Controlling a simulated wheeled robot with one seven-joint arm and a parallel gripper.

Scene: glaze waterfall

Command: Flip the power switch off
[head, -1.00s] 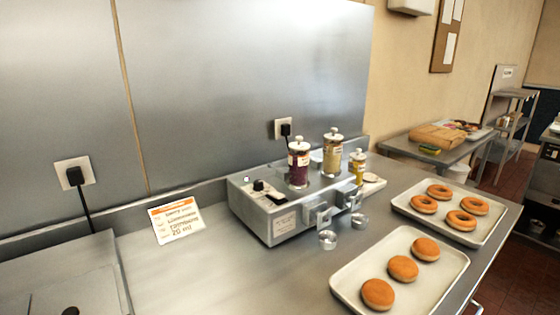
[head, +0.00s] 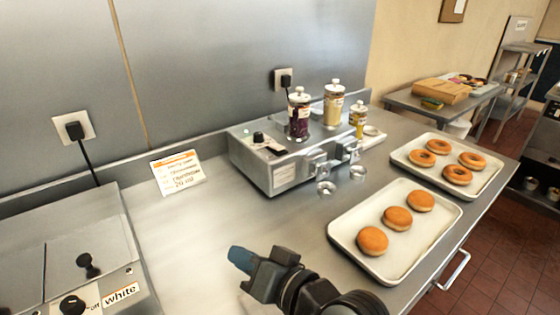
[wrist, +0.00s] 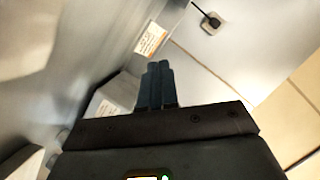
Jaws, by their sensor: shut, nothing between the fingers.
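A steel dispenser (head: 285,173) stands against the back wall. Its sloped top carries a black knob (head: 258,138) and a small dark control (head: 275,148) beside it; I cannot tell which is the power switch. A second steel unit (head: 115,240) at the lower left has a black lever (head: 88,264) and a dial (head: 72,304) marked "off", next to a "white" label. My gripper (head: 238,256) is over the counter in front of the dispenser, between the two units and apart from both. Its fingers (wrist: 156,82) are together and empty in the wrist view.
Jars with white lids (head: 299,115) stand on the dispenser, and small metal cups (head: 326,188) in front. Trays of doughnuts (head: 350,256) (head: 490,188) lie to the right. An instruction card (head: 177,173) leans at the wall. The counter between card and gripper is clear.

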